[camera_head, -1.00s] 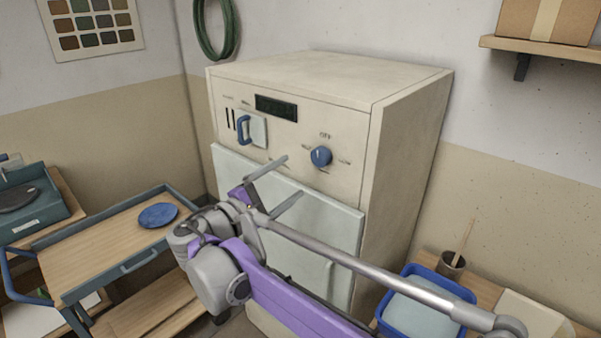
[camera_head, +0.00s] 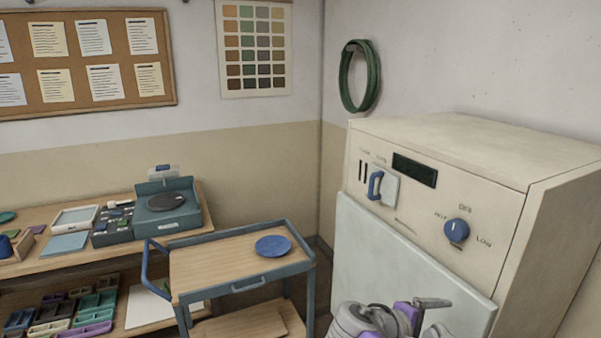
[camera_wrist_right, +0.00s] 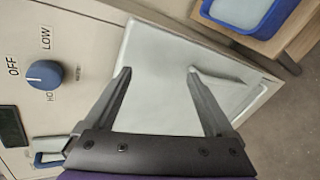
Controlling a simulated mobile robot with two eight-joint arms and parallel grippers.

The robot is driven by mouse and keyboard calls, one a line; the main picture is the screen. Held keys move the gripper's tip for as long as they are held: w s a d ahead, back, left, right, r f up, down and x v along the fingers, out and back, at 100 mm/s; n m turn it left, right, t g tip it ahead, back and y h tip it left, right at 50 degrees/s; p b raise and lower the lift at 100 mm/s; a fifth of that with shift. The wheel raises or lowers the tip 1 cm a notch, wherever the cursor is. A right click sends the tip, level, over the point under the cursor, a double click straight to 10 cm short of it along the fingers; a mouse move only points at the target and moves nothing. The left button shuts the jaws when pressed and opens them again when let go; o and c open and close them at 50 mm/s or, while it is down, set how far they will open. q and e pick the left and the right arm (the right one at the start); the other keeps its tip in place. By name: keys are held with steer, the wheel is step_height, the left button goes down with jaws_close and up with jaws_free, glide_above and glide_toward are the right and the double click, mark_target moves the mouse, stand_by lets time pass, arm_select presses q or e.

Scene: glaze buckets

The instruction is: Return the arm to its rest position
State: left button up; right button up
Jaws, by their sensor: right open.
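My right gripper (camera_head: 432,318) shows at the bottom edge of the head view, in front of the cream cabinet's (camera_head: 470,160) pale door (camera_head: 400,265). Most of the arm behind it is out of the picture. In the right wrist view my right gripper (camera_wrist_right: 159,72) is open. Its two dark fingers are spread, with nothing between them but the pale door behind. The blue knob (camera_head: 457,231) on the panel is apart from the gripper; it also shows in the right wrist view (camera_wrist_right: 44,74). My left gripper is not in view.
A blue-grey cart (camera_head: 215,262) with a blue disc (camera_head: 273,246) stands left of the cabinet. A shelf bench (camera_head: 120,265) with trays and a scale (camera_head: 166,203) is along the left wall. A blue tub (camera_wrist_right: 240,12) shows at the wrist view's top right.

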steer(key=s+a+f+m+y, duration=0.4)
steer(key=s+f+y, duration=0.2)
steer(key=s+f, duration=0.2)
steer(key=s+a+f+m+y, duration=0.4)
steer(key=s+f, duration=0.5)
steer(key=f, duration=0.3)
steer(key=shift+a+y, duration=0.7)
steer(key=shift+y, duration=0.3)
